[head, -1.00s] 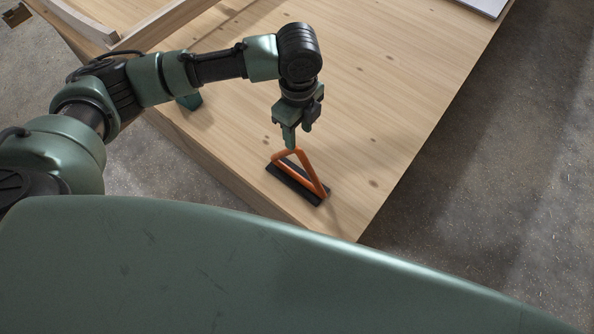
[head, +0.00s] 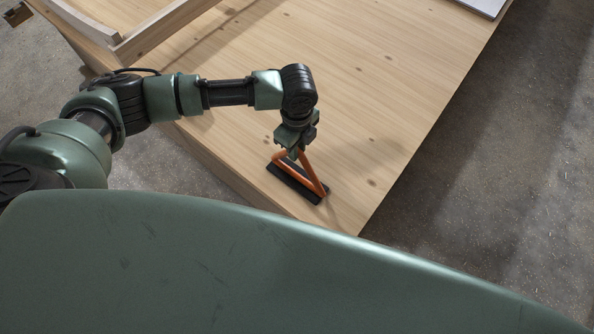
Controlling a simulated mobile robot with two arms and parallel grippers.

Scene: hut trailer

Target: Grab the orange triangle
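The orange triangle (head: 314,176) stands upright on a black base (head: 290,182) near the front corner of the wooden table. My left gripper (head: 293,154) points down at the top of the triangle. One green finger overlaps the triangle's upper part in the picture. The fingertips are small and partly hidden, so I cannot tell whether they are shut on it. My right gripper is not in the head view.
The wooden table (head: 395,75) is mostly bare. A wooden frame (head: 150,30) lies at its back left, and a pale flat object (head: 484,5) at the far right edge. Grey floor (head: 500,170) lies beyond the table's right edge.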

